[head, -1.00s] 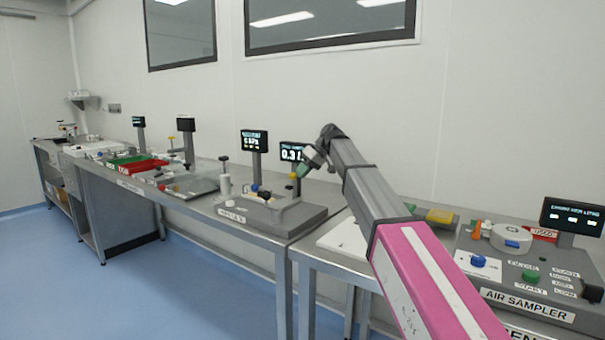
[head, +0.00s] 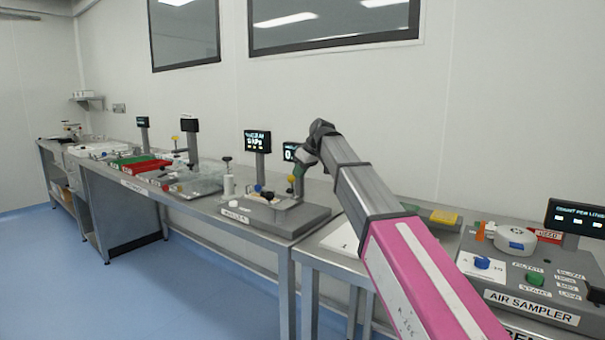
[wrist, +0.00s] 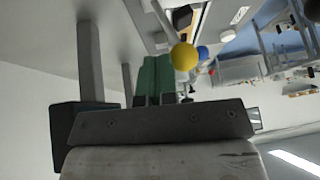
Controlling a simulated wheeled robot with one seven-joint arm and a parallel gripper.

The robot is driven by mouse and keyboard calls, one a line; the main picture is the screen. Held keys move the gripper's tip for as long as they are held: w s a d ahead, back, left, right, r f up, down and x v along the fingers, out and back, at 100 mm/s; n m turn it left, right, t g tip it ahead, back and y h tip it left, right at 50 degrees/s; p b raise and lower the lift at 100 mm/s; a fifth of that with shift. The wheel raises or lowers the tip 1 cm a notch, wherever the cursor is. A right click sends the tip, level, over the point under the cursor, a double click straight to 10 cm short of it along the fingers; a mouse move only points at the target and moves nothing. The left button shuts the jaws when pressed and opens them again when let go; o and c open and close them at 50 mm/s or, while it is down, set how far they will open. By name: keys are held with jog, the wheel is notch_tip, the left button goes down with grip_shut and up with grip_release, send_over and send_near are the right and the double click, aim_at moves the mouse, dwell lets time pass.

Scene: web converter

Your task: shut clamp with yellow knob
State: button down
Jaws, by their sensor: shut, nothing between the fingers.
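The yellow knob (head: 291,178) belongs to a clamp on the grey sealing station at the middle of the bench. In the wrist view the yellow knob (wrist: 184,56) is large and close, just right of my fingertips. My gripper (head: 296,173) is right beside the knob in the head view, with nothing held. The green fingers of my gripper (wrist: 157,60) are together in the wrist view. Whether they touch the knob I cannot tell. The clamp's arm is mostly hidden behind the knob and my gripper.
A blue knob (head: 257,188) and a black knob (head: 267,196) stand left of the yellow one. A display post (head: 257,143) rises behind, and a second display (head: 290,152) is partly covered by my arm. The air sampler (head: 520,270) is to the right.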

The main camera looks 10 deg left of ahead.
aim_at(291, 181)
jog(key=s+t, duration=0.1)
jog(key=s+a+t+h, duration=0.1)
jog(key=s, duration=0.1)
jog(key=shift+f+n, duration=0.15)
jog(key=shift+n, duration=0.25)
jog(key=shift+s+a+f+t, duration=0.2)
jog(key=shift+s+t, duration=0.45)
jog(key=shift+t, duration=0.35)
jog(key=s+f+t, duration=0.1)
jog(key=s+a+f+n+t+h, duration=0.1)
jog(key=t, duration=0.1)
jog(key=shift+s+a+n+t+h, duration=0.15)
jog(key=shift+s+n+t+h, duration=0.15)
jog(key=shift+s, duration=0.05)
jog(key=shift+s+a+f, duration=0.2)
jog(key=shift+s+f, duration=0.05)
jog(key=shift+w+r, duration=0.1)
jog(key=shift+r, duration=0.1)
jog(key=r, duration=0.1)
jog(key=d+r, duration=0.1)
jog(key=w+r, duration=0.1)
jog(key=shift+w+d+r, duration=0.1)
jog(key=shift+d+r, duration=0.15)
jog(key=shift+d, duration=0.05)
jog(key=v, duration=0.9)
jog(key=shift+s, duration=0.5)
